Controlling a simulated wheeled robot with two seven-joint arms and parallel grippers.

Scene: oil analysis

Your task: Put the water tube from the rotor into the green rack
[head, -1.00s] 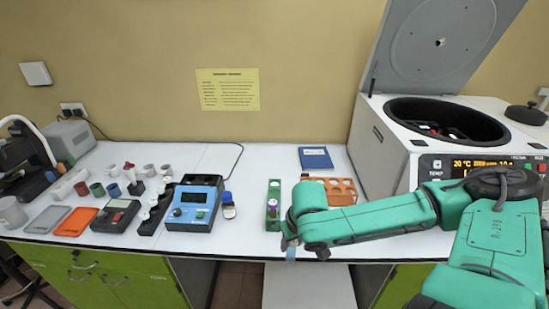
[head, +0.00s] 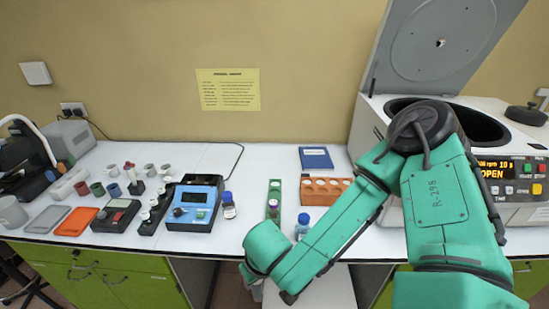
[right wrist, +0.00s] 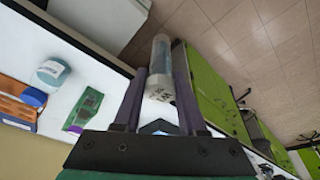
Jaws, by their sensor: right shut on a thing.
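My right gripper (right wrist: 161,72) is shut on a clear tube (right wrist: 160,57) with pale, bluish contents and a whitish marked end, seen in the right wrist view. The tube is out past the table's front edge, with the floor behind it. In the head view my right arm reaches down to the lower left and mostly hides the gripper and tube. The green rack (head: 275,188) stands on the table beyond the gripper and holds a tube with a purple top (head: 274,204). It also shows in the right wrist view (right wrist: 90,104). My left gripper is not in view.
A blue-capped bottle (head: 302,222) stands just right of the green rack, near my arm. A blue meter (head: 193,203) and another bottle (head: 228,206) stand left.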

